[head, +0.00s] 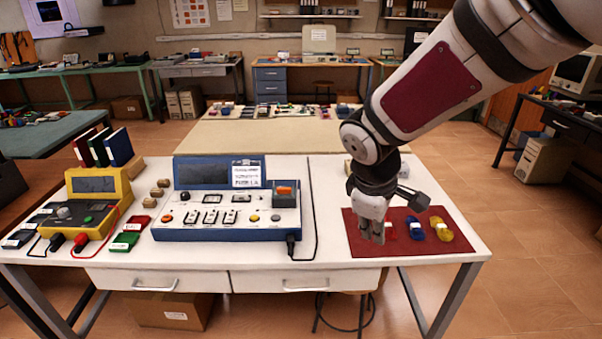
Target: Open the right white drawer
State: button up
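The right white drawer (258,280) is under the front edge of the white table (330,215). It looks shut, with a pale bar handle (305,289) on its front. The left white drawer (112,279) beside it also looks shut. My gripper (371,236) points down over the left part of the dark red mat (408,244), above the tabletop and to the upper right of the drawer handle. It is apart from the handle. Its fingertips look close together, but I cannot tell whether they are open or shut. My arm comes in from the upper right.
A blue-and-white control panel (225,222) and a yellow meter (92,205) stand on the table. Red, blue and yellow items (415,228) lie on the mat by my gripper. A stool (345,322) and a cardboard box (174,311) are below the drawers.

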jog(key=w+a+f+n+y, duration=0.1)
jog(key=w+a+f+n, duration=0.35)
jog(key=f, duration=0.55)
jog(key=n+g+y, duration=0.1)
jog(key=n+y, duration=0.1)
jog(key=n, duration=0.1)
send_near(311, 290)
jog(key=f, duration=0.2)
jog(key=w+f+b, duration=0.1)
jog(key=f, duration=0.2)
jog(key=w+f+b, duration=0.1)
jog(key=f, duration=0.1)
jog(key=shift+a+f, duration=0.15)
jog(key=shift+f, duration=0.1)
grip_shut()
